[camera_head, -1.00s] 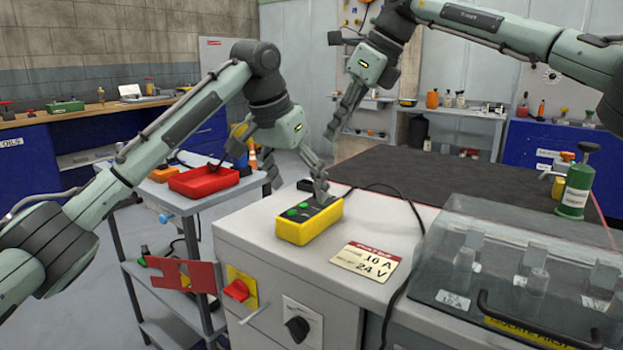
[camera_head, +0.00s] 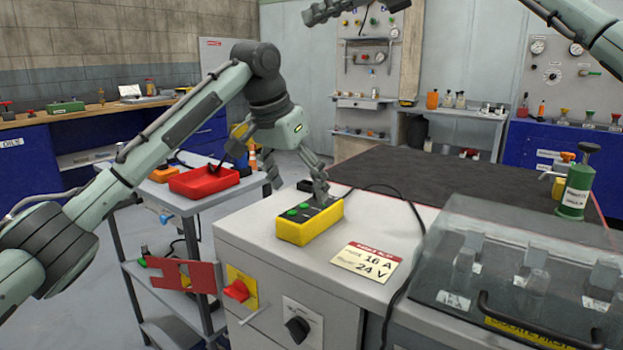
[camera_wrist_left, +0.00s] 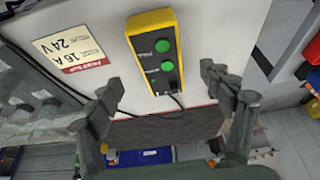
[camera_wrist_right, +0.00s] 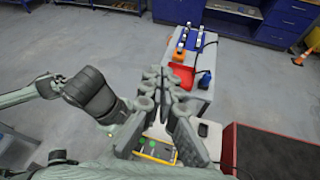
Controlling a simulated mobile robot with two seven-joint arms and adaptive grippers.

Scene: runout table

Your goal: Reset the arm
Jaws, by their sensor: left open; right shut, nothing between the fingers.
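The yellow control box (camera_head: 296,231) with green buttons lies on the grey cabinet top. It also shows in the left wrist view (camera_wrist_left: 143,22). My left gripper (camera_head: 296,180) is open at the box's far end, pointing down. One finger overlaps the box in the head view, and I cannot tell whether it touches. My right gripper (camera_head: 322,13) is raised at the top edge of the head view. In the right wrist view its fingers (camera_wrist_right: 167,75) are together and empty.
A rating card (camera_head: 365,261) lies on the cabinet, and a black cable runs from the box. A clear cover (camera_head: 520,250) stands at the right. A cart with a red tray (camera_head: 203,181) is at the left. The dark mat (camera_head: 430,185) is mostly bare.

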